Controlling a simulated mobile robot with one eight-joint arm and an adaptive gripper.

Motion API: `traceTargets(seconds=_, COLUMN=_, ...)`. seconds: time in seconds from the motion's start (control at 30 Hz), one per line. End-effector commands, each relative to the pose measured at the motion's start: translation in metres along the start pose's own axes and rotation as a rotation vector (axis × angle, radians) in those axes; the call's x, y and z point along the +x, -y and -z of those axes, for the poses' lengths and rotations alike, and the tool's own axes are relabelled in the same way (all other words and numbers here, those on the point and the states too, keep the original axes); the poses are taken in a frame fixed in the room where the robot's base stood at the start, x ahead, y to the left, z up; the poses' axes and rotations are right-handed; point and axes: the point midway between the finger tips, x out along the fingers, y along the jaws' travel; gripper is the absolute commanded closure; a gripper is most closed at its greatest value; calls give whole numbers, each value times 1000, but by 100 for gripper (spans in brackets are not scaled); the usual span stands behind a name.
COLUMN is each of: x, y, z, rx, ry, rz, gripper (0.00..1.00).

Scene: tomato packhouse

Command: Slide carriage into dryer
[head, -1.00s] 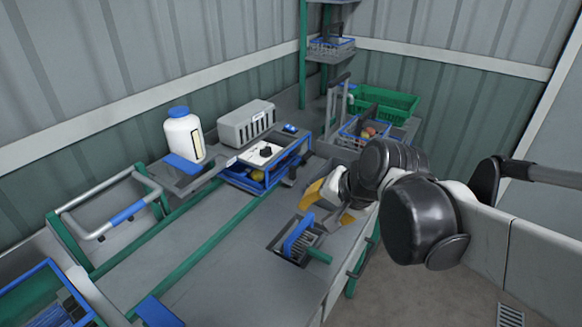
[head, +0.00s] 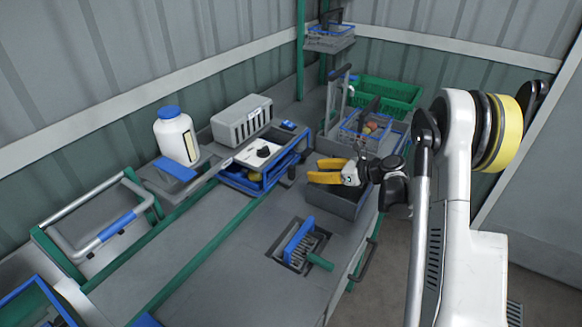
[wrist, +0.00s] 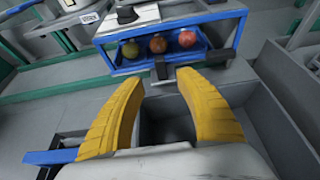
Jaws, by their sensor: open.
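The blue-framed unit (head: 262,182) with a white top and a black knob stands at mid-table in the head view; I take it for the dryer. In the wrist view its blue frame (wrist: 104,55) holds a row of three tomatoes (wrist: 157,44), greenish, orange and red. A dark handle (wrist: 222,60) sticks out at its front, probably the carriage's. How far the carriage is inside, I cannot tell. My gripper (head: 314,170) is open and empty, its yellow fingers pointing at the unit's front.
A grey open bin (head: 340,203) lies below my gripper. A grey vented box (head: 241,122) and white bottle (head: 177,138) stand behind. A wire basket (head: 364,132) and green crate (head: 386,95) are at the back right.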

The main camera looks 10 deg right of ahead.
Motion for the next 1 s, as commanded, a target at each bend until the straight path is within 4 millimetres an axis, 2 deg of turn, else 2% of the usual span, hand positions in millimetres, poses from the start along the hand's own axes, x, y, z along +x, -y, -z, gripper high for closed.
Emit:
traceTargets(seconds=0.17, x=20, y=0, z=2, rx=6, ry=3, rz=-3, gripper=59)
traceTargets(seconds=0.4, x=68, y=0, z=3, rx=4, ry=1, rz=-3, gripper=59)
traceTargets(seconds=0.6, x=98, y=0, z=2, rx=3, ry=1, rz=-1, gripper=59)
traceTargets(seconds=0.77, x=107, y=0, z=1, rx=3, ry=1, rz=0, gripper=59)
traceTargets(seconds=1.0, x=108, y=0, z=1, rx=4, ry=1, rz=0, gripper=59)
